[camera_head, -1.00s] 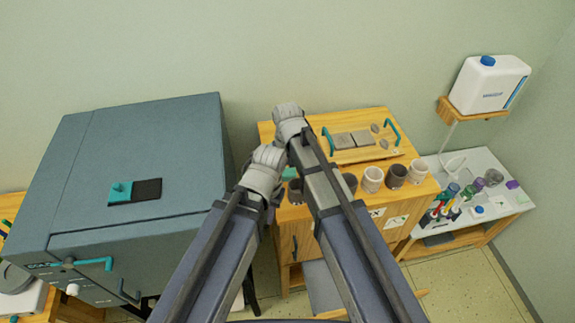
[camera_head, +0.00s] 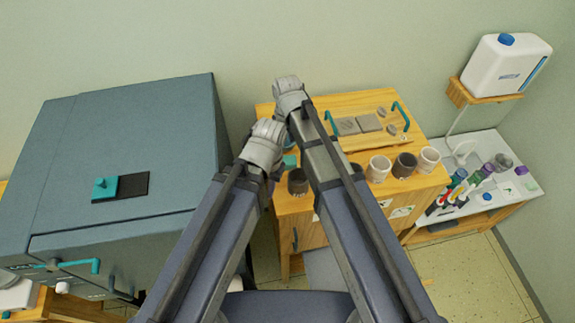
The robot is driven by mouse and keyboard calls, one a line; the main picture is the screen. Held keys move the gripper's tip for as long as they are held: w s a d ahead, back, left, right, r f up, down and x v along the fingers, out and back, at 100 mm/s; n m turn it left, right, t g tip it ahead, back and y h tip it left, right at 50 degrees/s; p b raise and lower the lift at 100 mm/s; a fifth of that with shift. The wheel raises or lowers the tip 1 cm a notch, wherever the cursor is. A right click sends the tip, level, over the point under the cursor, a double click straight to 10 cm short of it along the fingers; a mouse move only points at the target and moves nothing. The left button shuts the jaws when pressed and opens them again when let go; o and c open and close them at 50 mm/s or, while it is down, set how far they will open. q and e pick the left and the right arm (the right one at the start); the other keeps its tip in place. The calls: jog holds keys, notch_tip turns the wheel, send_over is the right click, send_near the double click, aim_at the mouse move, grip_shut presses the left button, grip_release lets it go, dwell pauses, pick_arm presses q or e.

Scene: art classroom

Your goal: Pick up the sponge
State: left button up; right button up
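I cannot make out a sponge for certain. A small teal piece (camera_head: 290,161) shows between my two arms on the wooden cabinet, mostly covered by them, and I cannot tell what it is. My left arm reaches up from the bottom, and its grey end (camera_head: 264,143) is over the cabinet's left part. My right arm's grey end (camera_head: 290,97) is just above and to the right of it. No fingertips can be made out on either, so whether they are open or shut is hidden.
The wooden cabinet (camera_head: 432,187) bears a wooden tray with teal handles (camera_head: 361,148) and several cups (camera_head: 379,168). A large grey-blue kiln (camera_head: 130,130) stands left. A white side table (camera_head: 515,202) with brushes and jars is right. A white jug (camera_head: 506,68) sits on a wall shelf.

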aim_at(288, 160)
notch_tip(288, 160, down, 5)
jog(key=b, duration=0.5)
jog(key=shift+s+f, duration=0.15)
jog(key=shift+f, duration=0.05)
jog(key=shift+r, duration=0.1)
jog(key=shift+c, duration=0.4)
jog(key=c, duration=1.2)
